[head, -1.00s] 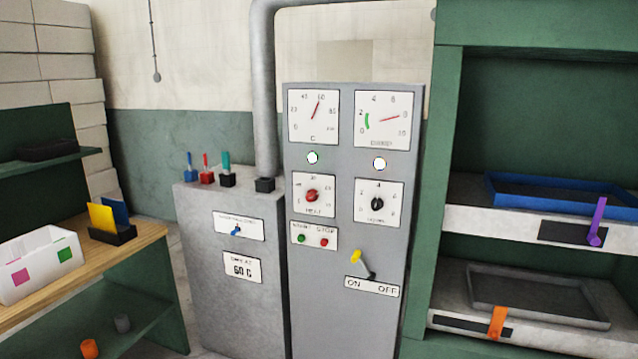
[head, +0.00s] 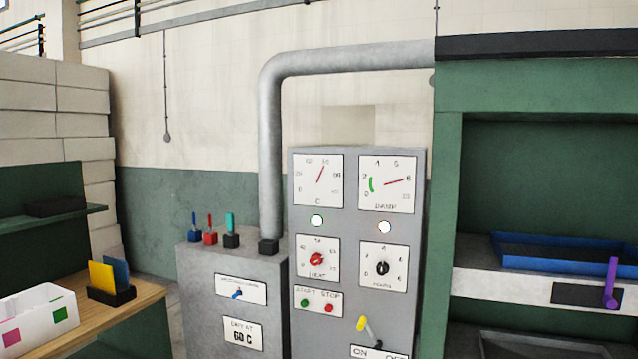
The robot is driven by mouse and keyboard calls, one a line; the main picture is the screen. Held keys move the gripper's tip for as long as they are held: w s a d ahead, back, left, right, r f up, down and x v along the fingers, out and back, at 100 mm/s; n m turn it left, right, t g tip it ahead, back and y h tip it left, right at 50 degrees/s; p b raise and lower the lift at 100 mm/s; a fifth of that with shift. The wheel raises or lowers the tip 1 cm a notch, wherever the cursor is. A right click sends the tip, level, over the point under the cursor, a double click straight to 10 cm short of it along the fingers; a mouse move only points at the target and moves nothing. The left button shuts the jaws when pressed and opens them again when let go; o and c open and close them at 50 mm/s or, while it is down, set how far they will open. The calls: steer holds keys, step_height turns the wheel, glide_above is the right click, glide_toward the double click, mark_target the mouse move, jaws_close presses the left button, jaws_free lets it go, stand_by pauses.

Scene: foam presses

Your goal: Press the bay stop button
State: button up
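A tall grey control cabinet (head: 347,222) stands in the middle of the head view. On its front, a small white plate (head: 318,292) is marked START and STOP. A green button (head: 305,303) is under START, and a red button (head: 328,308) is under STOP. Whether this red button is the bay stop is not readable here. My gripper is not in view, and nothing touches the buttons.
Above the plate are a red HEAT knob (head: 317,259), a black knob (head: 382,268) and two dials. A yellow-tipped ON/OFF lever (head: 366,329) sits below. A green press (head: 540,80) stands right, a wooden bench (head: 110,318) left. A pull cord (head: 166,90) hangs on the back wall.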

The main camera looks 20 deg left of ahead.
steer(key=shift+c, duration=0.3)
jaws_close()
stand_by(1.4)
